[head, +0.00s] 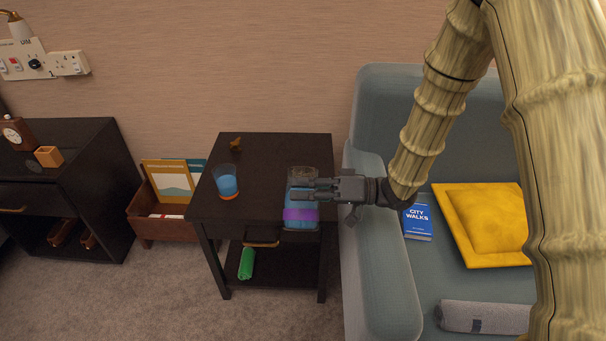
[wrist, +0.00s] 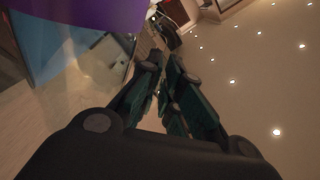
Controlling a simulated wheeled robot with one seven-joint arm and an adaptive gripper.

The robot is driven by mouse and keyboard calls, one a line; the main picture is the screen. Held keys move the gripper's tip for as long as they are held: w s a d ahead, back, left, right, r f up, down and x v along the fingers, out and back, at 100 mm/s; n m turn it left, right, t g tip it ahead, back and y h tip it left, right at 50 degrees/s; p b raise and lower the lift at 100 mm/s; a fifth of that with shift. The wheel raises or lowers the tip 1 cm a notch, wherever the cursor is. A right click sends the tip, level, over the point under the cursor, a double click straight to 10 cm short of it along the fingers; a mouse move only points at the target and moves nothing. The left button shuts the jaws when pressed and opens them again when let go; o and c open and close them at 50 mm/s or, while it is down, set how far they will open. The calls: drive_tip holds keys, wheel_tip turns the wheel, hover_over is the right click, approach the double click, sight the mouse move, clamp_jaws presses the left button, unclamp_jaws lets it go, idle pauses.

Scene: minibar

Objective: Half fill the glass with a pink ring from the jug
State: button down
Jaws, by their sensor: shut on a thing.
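A clear vessel with blue liquid and a purple band, seemingly the jug (head: 300,222), is at the right front of the dark side table (head: 262,150). My gripper (head: 308,190) comes in from the right and is shut on it; the exact grip is hard to see. In the wrist view the jug (wrist: 75,45) fills the upper left, close beside the fingers (wrist: 165,85). A glass (head: 227,180) with blue liquid and an orange ring near its base stands upright on the table's left. I see no pink ring; my gripper covers part of the jug.
A small brown object (head: 235,144) lies at the table's back. A green roll (head: 246,263) is on the lower shelf. A grey-blue sofa (head: 385,290) with a yellow cushion (head: 487,222) and blue book (head: 417,222) adjoins the right. The tabletop's middle is clear.

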sight(301, 207)
drive_tip(key=shift+w+r+m+p, duration=0.2)
drive_tip(key=shift+w+r+m, duration=0.15)
drive_tip(key=shift+r+m, duration=0.25)
drive_tip(key=shift+w+r+m+p, duration=0.15)
drive_tip(key=shift+w+r+m, duration=0.15)
drive_tip(key=shift+r+m, duration=0.25)
idle(3.8)
drive_tip(key=f+n, duration=0.1)
drive_tip(key=s+f+n+b, duration=0.1)
drive_tip(key=s+f+n, duration=0.1)
drive_tip(key=f, duration=0.1)
drive_tip(key=shift+n+b, duration=0.35)
drive_tip(key=shift+s, duration=0.1)
